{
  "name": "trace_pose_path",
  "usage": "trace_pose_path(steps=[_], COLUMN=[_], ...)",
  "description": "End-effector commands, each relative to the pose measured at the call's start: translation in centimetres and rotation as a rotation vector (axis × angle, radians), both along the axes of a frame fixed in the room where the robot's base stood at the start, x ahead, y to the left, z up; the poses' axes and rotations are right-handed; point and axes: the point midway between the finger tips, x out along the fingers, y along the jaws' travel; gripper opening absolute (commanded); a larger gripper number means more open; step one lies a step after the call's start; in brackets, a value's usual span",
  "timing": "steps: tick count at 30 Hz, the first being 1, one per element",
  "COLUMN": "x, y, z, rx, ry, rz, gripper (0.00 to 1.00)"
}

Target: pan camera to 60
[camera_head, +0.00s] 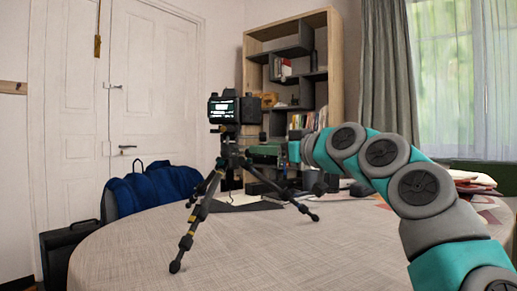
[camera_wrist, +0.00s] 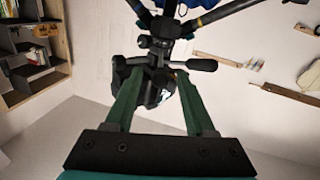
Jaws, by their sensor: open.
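A black camera (camera_head: 235,109) with a lit rear screen sits upright on a black tripod (camera_head: 205,207) standing on the round table (camera_head: 250,252). My gripper (camera_head: 252,152) reaches in from the right, close to the tripod head and just below the camera. In the wrist view my gripper (camera_wrist: 160,74) shows two green fingers spread apart, with the dark camera body (camera_wrist: 156,90) showing between them. The tripod head (camera_wrist: 160,45) is beyond the fingertips, and a short black handle (camera_wrist: 200,64) sticks out to the right near the right fingertip. I cannot tell whether they touch.
A blue backpack (camera_head: 150,187) stands behind the table at left. A bookshelf (camera_head: 290,75) stands at the back. Dark items lie on the table behind the tripod, with red and white items (camera_head: 473,182) at right. The table's front is clear.

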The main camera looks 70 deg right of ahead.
Motion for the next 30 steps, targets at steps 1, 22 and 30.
trace_pose_path(steps=[1, 22, 30], x=[-0.9, -3.5, -3.5], y=[0.4, 1.8, 1.8], z=[0.1, 0.0, 0.0], rx=[-0.001, 0.001, 0.001], ry=[-0.003, 0.000, 0.000], rz=[-0.002, 0.001, 0.001], gripper=[0.55, 0.55, 0.55])
